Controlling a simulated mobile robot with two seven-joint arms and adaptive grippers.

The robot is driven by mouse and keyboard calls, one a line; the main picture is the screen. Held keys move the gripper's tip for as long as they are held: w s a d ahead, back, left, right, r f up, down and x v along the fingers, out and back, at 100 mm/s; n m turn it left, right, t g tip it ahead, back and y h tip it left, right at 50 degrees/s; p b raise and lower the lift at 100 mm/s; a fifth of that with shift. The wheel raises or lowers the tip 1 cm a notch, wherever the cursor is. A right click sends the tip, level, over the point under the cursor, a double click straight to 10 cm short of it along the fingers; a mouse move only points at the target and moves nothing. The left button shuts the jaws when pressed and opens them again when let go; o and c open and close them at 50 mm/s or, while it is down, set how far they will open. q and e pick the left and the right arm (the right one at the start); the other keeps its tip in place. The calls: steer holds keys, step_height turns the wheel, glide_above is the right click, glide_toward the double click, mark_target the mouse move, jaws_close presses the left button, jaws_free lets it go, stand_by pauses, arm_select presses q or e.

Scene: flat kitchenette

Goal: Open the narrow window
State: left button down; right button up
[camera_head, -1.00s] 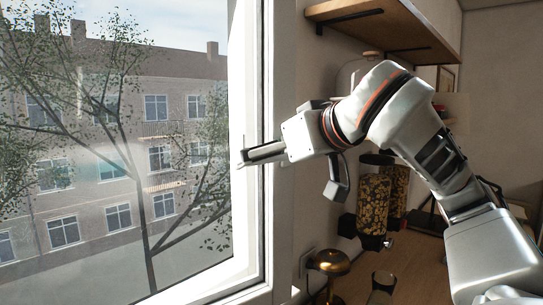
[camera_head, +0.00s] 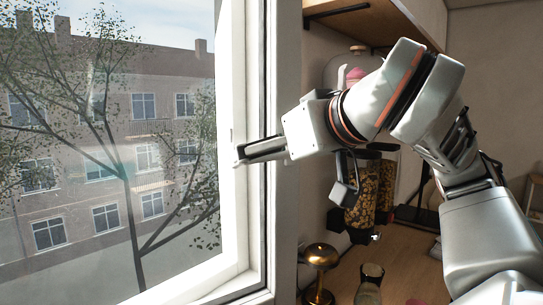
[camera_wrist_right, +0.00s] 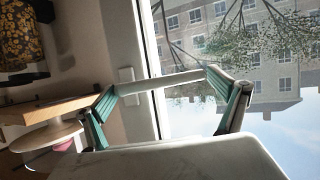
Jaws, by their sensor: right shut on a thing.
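The window (camera_head: 110,150) fills the left of the head view, with a white sash edge (camera_head: 232,215) on its right side. My right gripper (camera_head: 243,155) reaches in from the right at that edge. In the wrist view, its two fingers (camera_wrist_right: 165,100) stand either side of a white window handle (camera_wrist_right: 165,83), and it is shut on it. In the head view the fingers mostly hide the handle. My left gripper is not in view.
Wooden shelf (camera_head: 375,20) on the wall at upper right. Below it are food dispensers (camera_head: 362,205), a brass lamp-like object (camera_head: 320,256) and a glass (camera_head: 370,282) on a wooden counter (camera_head: 405,270). The white fixed frame (camera_head: 283,130) stands between window and wall.

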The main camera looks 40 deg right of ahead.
steer(key=shift+s, duration=0.15)
steer(key=shift+s, duration=0.1)
steer(key=s+a+m+h+b, duration=0.1)
steer(key=s+a+b, duration=0.1)
steer(key=s, duration=0.4)
steer(key=shift+b, duration=0.3)
stand_by(0.7)
steer(key=shift+a, duration=0.1)
steer(key=o, duration=0.8)
